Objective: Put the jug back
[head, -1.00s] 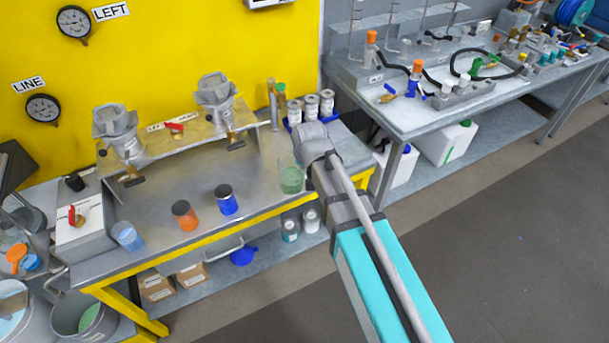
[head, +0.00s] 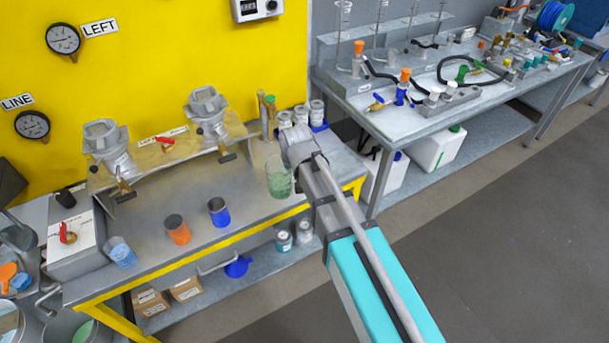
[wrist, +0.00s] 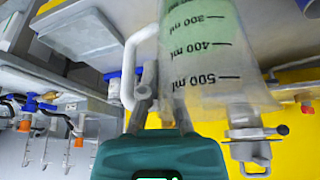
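The jug (head: 279,179) is clear, with green liquid in it. In the head view it is upright by the right front part of the steel bench, left of my arm's end. Whether its base touches the bench is hard to tell. The wrist view shows the jug (wrist: 215,60) close up and upside down, with its volume marks and white handle (wrist: 128,72). My gripper (wrist: 150,95) has its fingers at the handle and looks shut on it. In the head view the fingers are mostly hidden behind the arm.
An orange cup (head: 177,230) and a blue cup (head: 218,212) stand left of the jug. White cans (head: 301,113) stand in a blue tray at the bench's back right. The bench middle is clear.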

